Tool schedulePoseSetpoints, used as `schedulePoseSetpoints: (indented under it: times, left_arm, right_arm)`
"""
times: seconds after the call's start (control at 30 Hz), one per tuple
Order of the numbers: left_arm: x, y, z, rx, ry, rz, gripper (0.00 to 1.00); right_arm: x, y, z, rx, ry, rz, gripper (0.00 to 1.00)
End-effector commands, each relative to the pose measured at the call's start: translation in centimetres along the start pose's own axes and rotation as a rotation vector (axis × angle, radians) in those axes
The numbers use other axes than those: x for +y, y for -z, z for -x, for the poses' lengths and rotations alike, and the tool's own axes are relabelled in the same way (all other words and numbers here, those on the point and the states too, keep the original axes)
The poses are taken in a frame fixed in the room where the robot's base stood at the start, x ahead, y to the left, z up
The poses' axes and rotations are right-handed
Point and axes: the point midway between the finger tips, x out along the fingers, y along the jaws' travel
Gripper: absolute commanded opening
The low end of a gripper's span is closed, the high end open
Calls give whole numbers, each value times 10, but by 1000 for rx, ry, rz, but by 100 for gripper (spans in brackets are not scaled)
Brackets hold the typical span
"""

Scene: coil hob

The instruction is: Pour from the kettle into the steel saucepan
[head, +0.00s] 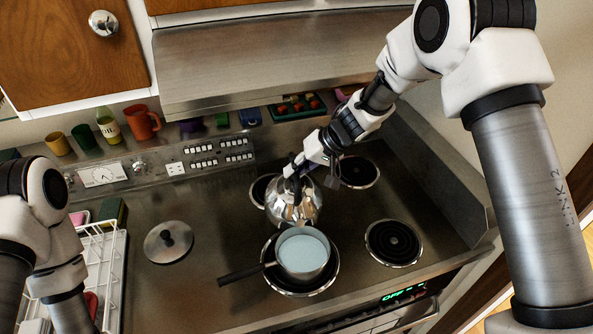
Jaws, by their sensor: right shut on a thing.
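The steel kettle (291,205) is a shiny round vessel at the middle of the hob, just behind the saucepan. My right gripper (297,168) is shut on the kettle, coming down on its top from the upper right; its fingers partly hide the kettle's top. The steel saucepan (303,255) stands on the front left coil, its dark handle pointing left. It holds pale blue liquid. I cannot tell whether the kettle touches the saucepan or whether anything flows between them. My left arm is at the left edge, and its gripper is out of the picture.
A lid (168,242) with a dark knob lies on the steel top to the left. A white wire rack (100,270) stands further left. The front right coil (393,243) and back right coil (358,172) are bare. Mugs and an orange jug (141,122) line the back ledge under the hood (270,60).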

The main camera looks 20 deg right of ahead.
Motion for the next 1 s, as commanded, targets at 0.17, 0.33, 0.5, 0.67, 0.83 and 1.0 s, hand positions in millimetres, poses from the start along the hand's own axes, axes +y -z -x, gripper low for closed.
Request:
schedulePoseSetpoints:
  times: [0.17,0.33,0.5,0.67,0.83,1.0]
  left_arm:
    - [0,0,0,0,0,0,40]
    - [0,0,0,0,0,0,40]
    - [0,0,0,0,0,0,40]
    - [0,0,0,0,0,0,40]
    - [0,0,1,0,0,0,40]
    - [0,0,1,0,0,0,40]
  right_arm:
    - [5,11,-8,-80,5,-56,0]
    - [6,12,-9,-102,0,-75,0]
    - [4,13,-6,-103,1,-76,0]
    - [-6,18,8,-126,2,-91,0]
    - [-20,26,27,-152,1,-111,0]
    - [-29,30,40,-174,1,-127,0]
